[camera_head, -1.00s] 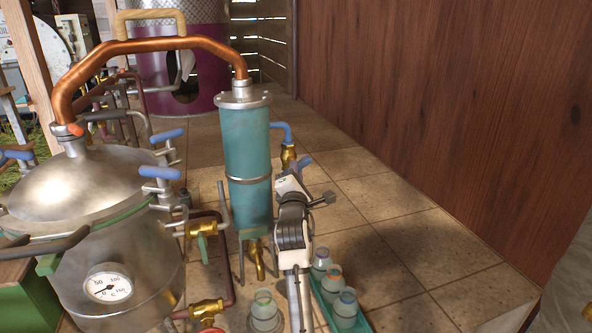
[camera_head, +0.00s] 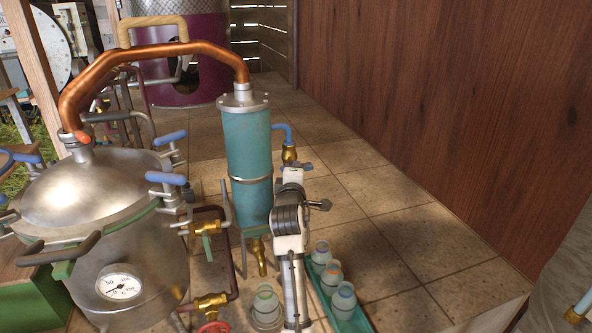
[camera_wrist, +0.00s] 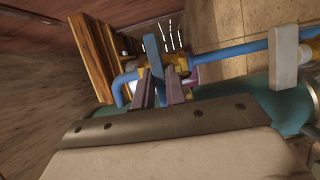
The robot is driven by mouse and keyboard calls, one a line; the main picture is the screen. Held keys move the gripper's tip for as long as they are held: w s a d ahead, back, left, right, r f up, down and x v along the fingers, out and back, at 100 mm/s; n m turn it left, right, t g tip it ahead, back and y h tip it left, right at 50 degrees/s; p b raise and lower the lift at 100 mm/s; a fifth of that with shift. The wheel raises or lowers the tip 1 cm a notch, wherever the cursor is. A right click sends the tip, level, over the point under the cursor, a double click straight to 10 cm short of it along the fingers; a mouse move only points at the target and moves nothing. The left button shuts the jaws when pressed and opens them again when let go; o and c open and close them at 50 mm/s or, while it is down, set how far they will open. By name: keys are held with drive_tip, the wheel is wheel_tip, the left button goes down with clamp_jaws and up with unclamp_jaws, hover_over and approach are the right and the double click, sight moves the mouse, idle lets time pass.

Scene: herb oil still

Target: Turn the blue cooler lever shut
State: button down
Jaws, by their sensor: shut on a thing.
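The blue cooler lever (camera_head: 297,166) sits on a brass valve (camera_head: 289,154) under a blue pipe, right of the teal cooler cylinder (camera_head: 249,150). In the wrist view the lever (camera_wrist: 153,52) is a flat blue bar that stands between my fingers, with the brass valve (camera_wrist: 180,62) behind it. My gripper (camera_wrist: 160,82) is shut on the lever, one finger on each side. In the head view my own wrist hides most of the gripper, and the lever's handle looks nearly crosswise.
The metal still pot (camera_head: 95,220) with blue-handled clamps stands at the left, joined to the cooler by a copper pipe (camera_head: 165,45). A green tray (camera_head: 322,292) with several jars lies below my arm. A wooden wall (camera_head: 440,110) rises at the right; the tiled floor before it is clear.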

idle(0.3)
drive_tip(key=c, duration=1.5)
unclamp_jaws()
drive_tip(key=shift+o, duration=0.2)
drive_tip(key=s+a+b, duration=0.1)
drive_tip(key=s+b, duration=0.2)
drive_tip(key=s, duration=1)
drive_tip(key=shift+s+r+b, duration=0.15)
drive_tip(key=shift+s+b, duration=0.15)
drive_tip(key=shift+s, duration=0.1)
